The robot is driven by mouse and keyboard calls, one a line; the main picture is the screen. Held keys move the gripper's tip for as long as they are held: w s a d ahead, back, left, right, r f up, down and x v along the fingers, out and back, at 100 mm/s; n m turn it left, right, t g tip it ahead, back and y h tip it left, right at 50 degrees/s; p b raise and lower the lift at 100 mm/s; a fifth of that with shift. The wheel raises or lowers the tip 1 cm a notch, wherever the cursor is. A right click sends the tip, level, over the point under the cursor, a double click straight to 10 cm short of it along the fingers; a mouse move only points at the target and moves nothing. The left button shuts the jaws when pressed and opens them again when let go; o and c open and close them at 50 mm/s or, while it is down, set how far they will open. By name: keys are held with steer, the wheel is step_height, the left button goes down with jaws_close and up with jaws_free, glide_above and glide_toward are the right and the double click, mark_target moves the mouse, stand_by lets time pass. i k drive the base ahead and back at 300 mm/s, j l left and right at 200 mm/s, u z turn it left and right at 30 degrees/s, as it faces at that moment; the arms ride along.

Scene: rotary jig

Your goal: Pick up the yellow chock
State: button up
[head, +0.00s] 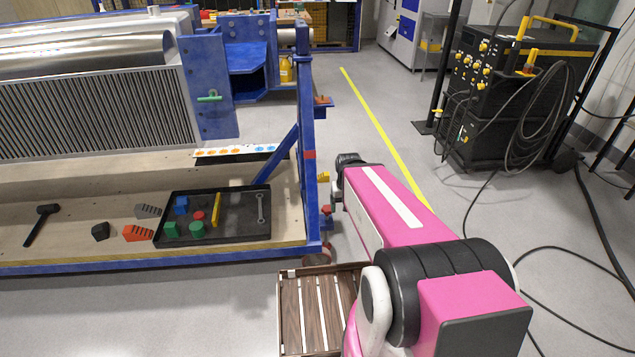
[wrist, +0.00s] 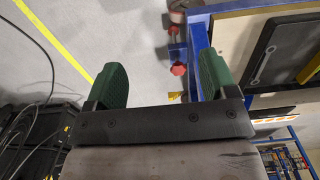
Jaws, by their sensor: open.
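A small yellow piece (head: 323,177), which looks like the yellow chock, shows beside the blue frame's right post in the head view, close to the end of my arm. I cannot tell what it rests on. In the wrist view a bit of yellow (wrist: 173,96) shows between my fingers, just past the dark gripper body, which hides part of it. My gripper (wrist: 160,78) is open, its two green fingers wide apart with nothing held between them. In the head view my arm mostly hides the gripper.
A red knob (head: 326,209) sits on the blue frame (head: 309,150); it also shows between the fingers in the wrist view (wrist: 178,69). A black tray (head: 240,228) with coloured parts lies on the wooden deck. A slatted crate (head: 310,310) stands on the floor. Cables lie right.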

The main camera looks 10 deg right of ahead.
mark_target(323, 177)
steer(key=i+l, duration=0.15)
steer(key=l, duration=0.3)
steer(key=i+l+u, duration=0.15)
steer(key=l, duration=0.3)
steer(key=i+l, duration=0.1)
steer(key=l, duration=0.35)
steer(key=i+l+u, duration=0.15)
steer(key=l, duration=0.3)
steer(key=i+l, duration=0.1)
steer(key=l, duration=0.35)
steer(key=i+l+u, duration=0.4)
steer(key=i+l, duration=0.8)
